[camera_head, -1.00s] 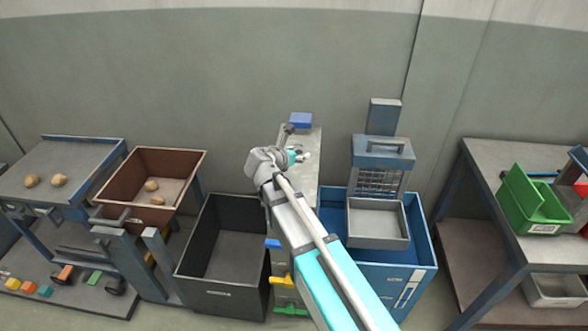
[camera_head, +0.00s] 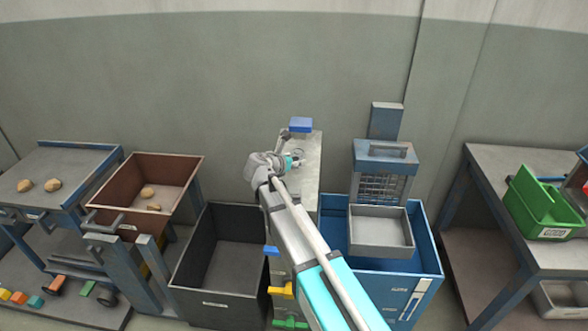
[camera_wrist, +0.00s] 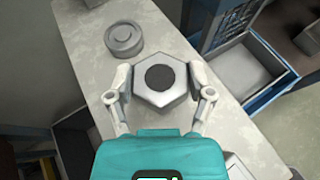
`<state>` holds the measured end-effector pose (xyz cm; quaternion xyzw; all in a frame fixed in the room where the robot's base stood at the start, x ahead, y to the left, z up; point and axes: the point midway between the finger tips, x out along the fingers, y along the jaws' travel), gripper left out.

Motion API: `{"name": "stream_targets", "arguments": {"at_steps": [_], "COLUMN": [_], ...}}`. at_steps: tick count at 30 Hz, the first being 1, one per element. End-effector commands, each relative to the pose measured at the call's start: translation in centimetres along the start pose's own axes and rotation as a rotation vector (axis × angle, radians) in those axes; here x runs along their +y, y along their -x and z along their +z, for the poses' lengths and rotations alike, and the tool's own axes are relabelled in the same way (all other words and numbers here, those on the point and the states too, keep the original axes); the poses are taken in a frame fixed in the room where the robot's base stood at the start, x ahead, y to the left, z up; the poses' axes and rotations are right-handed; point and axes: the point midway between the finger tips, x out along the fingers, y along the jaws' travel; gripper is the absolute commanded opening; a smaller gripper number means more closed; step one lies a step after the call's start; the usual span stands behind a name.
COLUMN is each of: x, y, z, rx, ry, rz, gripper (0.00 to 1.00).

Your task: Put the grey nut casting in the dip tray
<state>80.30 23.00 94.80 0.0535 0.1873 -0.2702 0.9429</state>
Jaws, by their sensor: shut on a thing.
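The grey nut casting (camera_wrist: 160,82), a hexagon with a dark round centre, sits between the two fingers of my gripper (camera_wrist: 162,92) in the wrist view. The fingers are shut on its sides. It is over the narrow grey bench top; whether it touches the surface I cannot tell. In the head view my gripper (camera_head: 296,161) is above that bench, and the nut is too small to make out. A shallow grey tray (camera_head: 380,232), apparently the dip tray, is at the blue bin to the right of my gripper; it also shows in the wrist view (camera_wrist: 254,72).
A round grey part (camera_wrist: 124,40) lies on the bench (camera_head: 308,180) beyond the nut. A blue block (camera_head: 301,125) is at the bench's far end. A wire basket (camera_head: 382,184) stands behind the tray. A black bin (camera_head: 215,306) is to the left.

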Motion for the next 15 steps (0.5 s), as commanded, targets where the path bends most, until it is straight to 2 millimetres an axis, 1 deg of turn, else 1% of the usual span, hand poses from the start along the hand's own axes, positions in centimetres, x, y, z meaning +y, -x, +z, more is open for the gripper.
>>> {"name": "stream_targets", "arguments": {"at_steps": [4, 8, 15], "x": [0.1, 0.6, 0.6], "y": [-0.2, -0.8, -1.7], "z": [-0.2, -0.8, -2.6], "rx": [0.000, 0.000, 0.000], "ry": [0.000, 0.000, 0.000], "rz": [0.000, 0.000, 0.000], "gripper": [0.16, 0.16, 0.16]}}
